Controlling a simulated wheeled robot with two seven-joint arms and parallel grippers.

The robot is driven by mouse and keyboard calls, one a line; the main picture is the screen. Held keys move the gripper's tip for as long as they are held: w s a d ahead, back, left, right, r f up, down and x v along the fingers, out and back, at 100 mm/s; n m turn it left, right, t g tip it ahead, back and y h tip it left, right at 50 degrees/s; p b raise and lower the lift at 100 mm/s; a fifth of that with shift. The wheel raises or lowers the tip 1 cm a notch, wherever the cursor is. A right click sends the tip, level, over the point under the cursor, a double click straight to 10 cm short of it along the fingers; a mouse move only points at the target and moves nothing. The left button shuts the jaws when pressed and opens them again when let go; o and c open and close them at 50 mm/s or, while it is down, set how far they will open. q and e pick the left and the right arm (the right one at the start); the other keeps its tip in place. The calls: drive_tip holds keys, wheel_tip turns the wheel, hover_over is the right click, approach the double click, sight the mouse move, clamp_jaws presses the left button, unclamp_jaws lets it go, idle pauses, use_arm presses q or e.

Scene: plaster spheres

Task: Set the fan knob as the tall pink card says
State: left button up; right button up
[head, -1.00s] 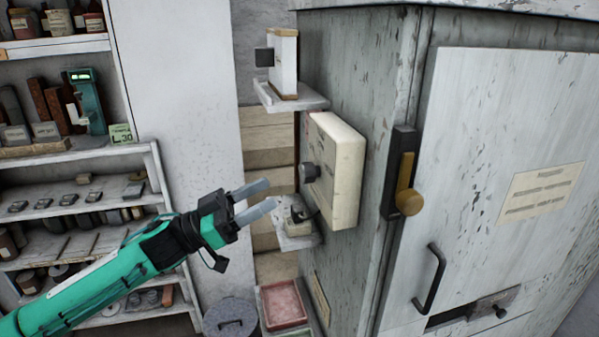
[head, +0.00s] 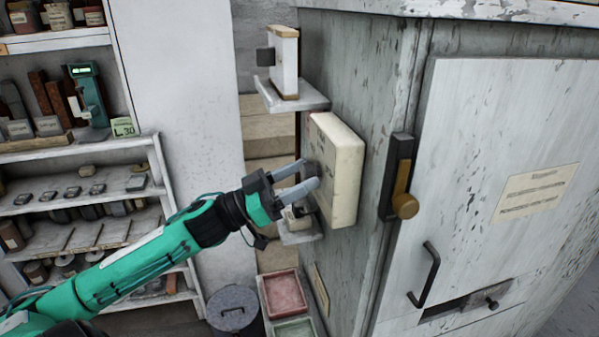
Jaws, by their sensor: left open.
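The cream control box (head: 345,172) is fixed to the side of the grey cabinet, with its face turned left and seen at a steep angle. My left gripper (head: 309,174) is open, its fingertips at the box's face, one above the other in the picture. The box's dark knob is mostly hidden by the fingers. I cannot tell its setting or whether the fingers touch it. I cannot make out a tall pink card. My right gripper is not in view.
A small shelf (head: 290,104) with a white device (head: 285,68) juts out above the box. A lower ledge (head: 301,236) holds a small object beneath it. Pink (head: 284,293) and green trays and a lidded bin (head: 232,309) stand below. Storage shelves are at left.

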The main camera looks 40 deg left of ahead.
use_arm(q)
drive_tip(key=shift+w, duration=0.1)
drive_tip(key=c, duration=1)
